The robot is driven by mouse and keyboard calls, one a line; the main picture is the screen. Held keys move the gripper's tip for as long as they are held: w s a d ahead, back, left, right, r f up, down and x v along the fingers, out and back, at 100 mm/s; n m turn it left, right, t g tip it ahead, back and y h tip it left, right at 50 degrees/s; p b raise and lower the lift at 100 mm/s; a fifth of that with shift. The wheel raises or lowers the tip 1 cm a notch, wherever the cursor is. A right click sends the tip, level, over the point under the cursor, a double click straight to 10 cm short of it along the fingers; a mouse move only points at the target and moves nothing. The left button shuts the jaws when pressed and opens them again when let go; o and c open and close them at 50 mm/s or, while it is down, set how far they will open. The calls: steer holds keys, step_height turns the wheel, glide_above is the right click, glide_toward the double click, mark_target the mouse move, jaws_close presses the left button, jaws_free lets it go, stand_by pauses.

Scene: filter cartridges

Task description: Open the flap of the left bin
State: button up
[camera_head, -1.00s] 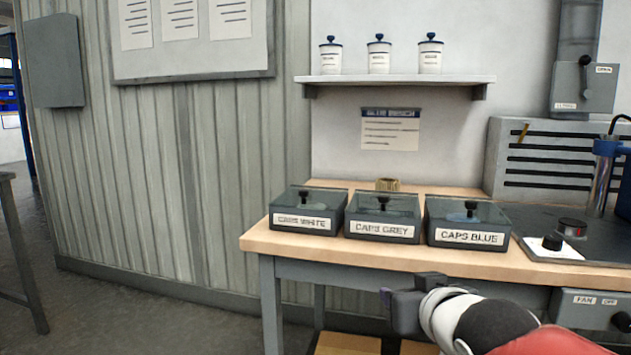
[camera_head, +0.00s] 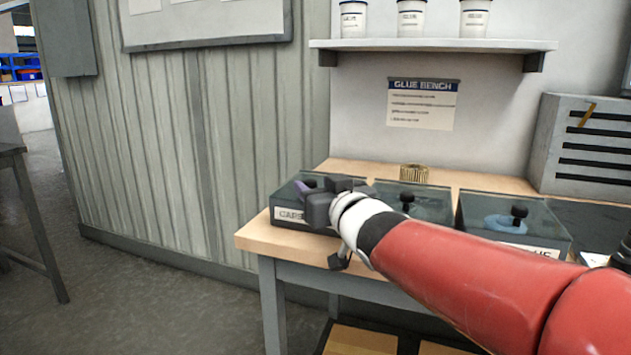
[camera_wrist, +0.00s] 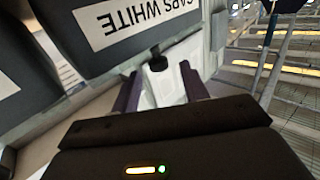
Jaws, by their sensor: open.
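The left bin (camera_head: 288,215) is a dark box with a see-through grey lid flap, at the left end of the bench; the flap looks shut. Its label reads CAPS WHITE upside down in the wrist view, where the bin (camera_wrist: 70,48) fills the upper left. My gripper (camera_head: 306,188) is over the left bin in the head view and hides much of its lid. In the wrist view my gripper (camera_wrist: 160,84) is open, with a dark knob (camera_wrist: 157,63) just beyond the gap between its purple fingers. I cannot tell whether they touch it.
The middle bin (camera_head: 436,202) and right bin (camera_head: 550,215) stand to the right, lids shut with black knobs. A shelf (camera_head: 430,45) with white canisters hangs above. My arm crosses in front of the bench (camera_head: 262,236).

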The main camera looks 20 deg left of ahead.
steer(key=shift+w+a, duration=0.4)
steer(key=shift+w, duration=0.15)
jaws_close()
